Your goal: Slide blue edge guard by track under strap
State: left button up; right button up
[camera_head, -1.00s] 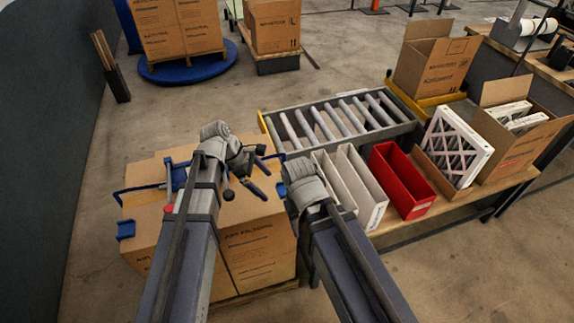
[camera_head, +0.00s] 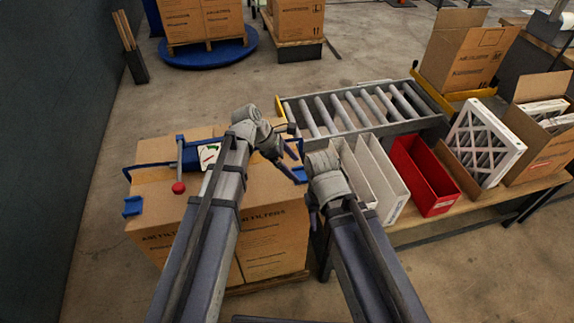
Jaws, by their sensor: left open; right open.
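A blue edge guard (camera_head: 132,206) sits at the left front edge of the strapped carton stack (camera_head: 275,232). Another blue piece (camera_head: 300,174) shows at the carton's right side, partly behind my arms. A blue tool with a red knob (camera_head: 178,187) stands by the strap. My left gripper (camera_head: 289,159) is open and empty above the carton's right part. My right gripper (camera_head: 313,213), mostly hidden by its own wrist, is open beside the carton's right side.
A white card (camera_head: 209,156) lies on the carton top. To the right are a roller conveyor (camera_head: 360,108), white bins (camera_head: 382,178), a red bin (camera_head: 425,176) and framed filters (camera_head: 484,143) on a bench. Bare floor lies behind the carton.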

pick_arm(q)
jog(key=shift+b+x, duration=0.6)
jog(key=shift+x, duration=0.65)
jog(key=shift+c, duration=0.2)
jog(key=shift+a, duration=0.1)
jog(key=c, duration=1.2)
